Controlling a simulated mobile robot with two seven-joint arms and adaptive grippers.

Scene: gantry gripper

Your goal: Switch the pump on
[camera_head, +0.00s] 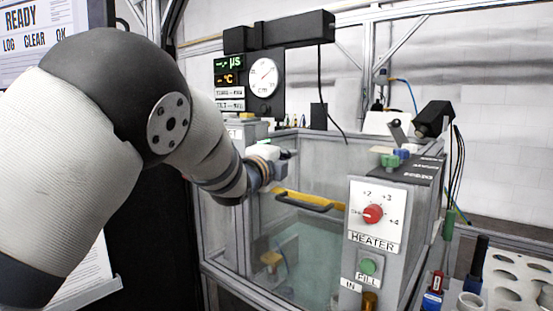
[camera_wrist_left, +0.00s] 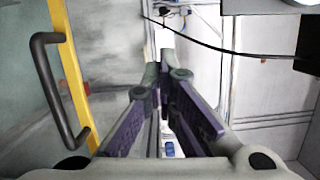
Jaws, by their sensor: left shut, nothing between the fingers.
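No part that I can name as the pump or its switch is clear in either view. My left gripper (camera_head: 284,156) reaches over the tank from the left in the head view, small and partly hidden by my own wrist. In the left wrist view its purple-sided fingers (camera_wrist_left: 166,62) are together at the tips and hold nothing. A grey box (camera_head: 242,130) with a partly hidden label stands behind my left wrist. My right gripper is in neither view.
The glass-walled tank (camera_head: 262,292) holds liquid. A yellow bar with a black handle (camera_head: 305,202) crosses it and also shows in the wrist view (camera_wrist_left: 66,70). The heater box (camera_head: 376,240), with red knob and green button, stands right. A holed rack (camera_head: 510,275) is at far right.

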